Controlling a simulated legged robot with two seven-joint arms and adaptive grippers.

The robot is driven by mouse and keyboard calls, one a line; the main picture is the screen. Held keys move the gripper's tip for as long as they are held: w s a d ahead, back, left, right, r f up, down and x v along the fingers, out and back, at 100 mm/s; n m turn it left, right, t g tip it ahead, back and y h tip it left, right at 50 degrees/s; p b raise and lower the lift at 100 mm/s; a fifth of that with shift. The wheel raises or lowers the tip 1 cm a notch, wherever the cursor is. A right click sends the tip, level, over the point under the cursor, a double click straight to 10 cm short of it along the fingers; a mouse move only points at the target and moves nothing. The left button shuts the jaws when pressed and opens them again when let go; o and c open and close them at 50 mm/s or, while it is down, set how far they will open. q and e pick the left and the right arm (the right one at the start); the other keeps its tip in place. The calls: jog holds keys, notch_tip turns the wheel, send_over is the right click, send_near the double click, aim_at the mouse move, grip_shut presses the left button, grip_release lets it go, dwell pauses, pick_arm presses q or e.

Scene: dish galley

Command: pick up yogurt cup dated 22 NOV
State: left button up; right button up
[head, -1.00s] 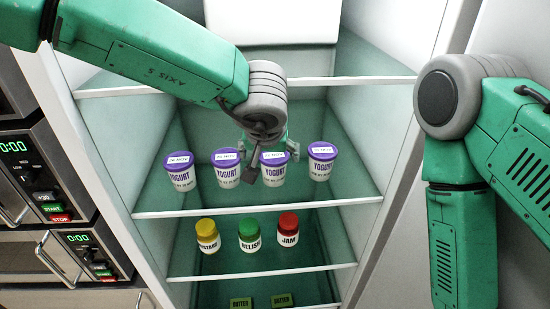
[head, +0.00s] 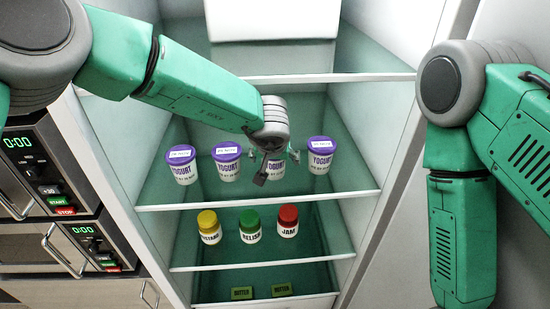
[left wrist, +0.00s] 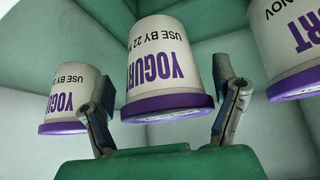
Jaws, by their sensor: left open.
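Four purple-lidded white yogurt cups stand in a row on the middle fridge shelf. My left gripper (head: 277,163) is open at the third yogurt cup from the left (head: 278,171), partly covering it. In the left wrist view, upside down, that cup (left wrist: 160,60) stands between my left gripper's spread fingers (left wrist: 170,100), and its print reads "USE BY 22 N", the rest cut off or hidden. Whether the fingers touch it I cannot tell. Neighbouring cups show on the left (left wrist: 68,95) and right (left wrist: 285,45). My right arm is at the right; its gripper is out of view.
Cups beside it stand close: the second (head: 227,163) and the fourth (head: 320,157). The first cup (head: 183,166) is farther left. Mustard (head: 209,228), relish (head: 250,228) and jam (head: 287,222) jars are one shelf below. The shelf front edge (head: 250,201) is bare.

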pick_arm(q)
jog(key=shift+w+f, duration=0.15)
jog(key=shift+f, duration=0.05)
jog(key=shift+a, duration=0.25)
jog(key=c, duration=1.4)
jog(key=shift+d+r, duration=0.1)
jog(key=shift+d, duration=0.1)
